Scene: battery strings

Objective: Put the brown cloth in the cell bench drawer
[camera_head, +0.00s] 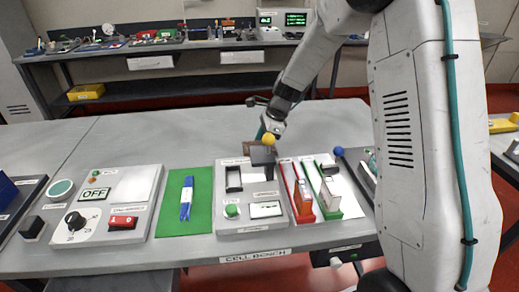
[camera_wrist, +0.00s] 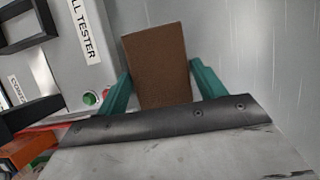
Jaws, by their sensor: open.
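The brown cloth (camera_wrist: 157,62) is a flat brown rectangle on the grey bench, beside the cell tester (camera_wrist: 95,55). In the wrist view it lies between the two teal fingers of my open gripper (camera_wrist: 160,72), and its near end is hidden behind the gripper body. In the head view my gripper (camera_head: 262,132) points down at the back of the cell bench (camera_head: 225,262), and the cloth (camera_head: 247,147) shows only partly there. The bench drawer (camera_head: 347,252) is under the front edge at the right, with a pale handle (camera_head: 336,263); its opening is unclear.
A green mat (camera_head: 205,205) with a blue item, a panel with an OFF display (camera_head: 95,194), and red and green trays (camera_head: 330,190) line the front of the bench. A yellow ball (camera_head: 268,139) stands close to my gripper.

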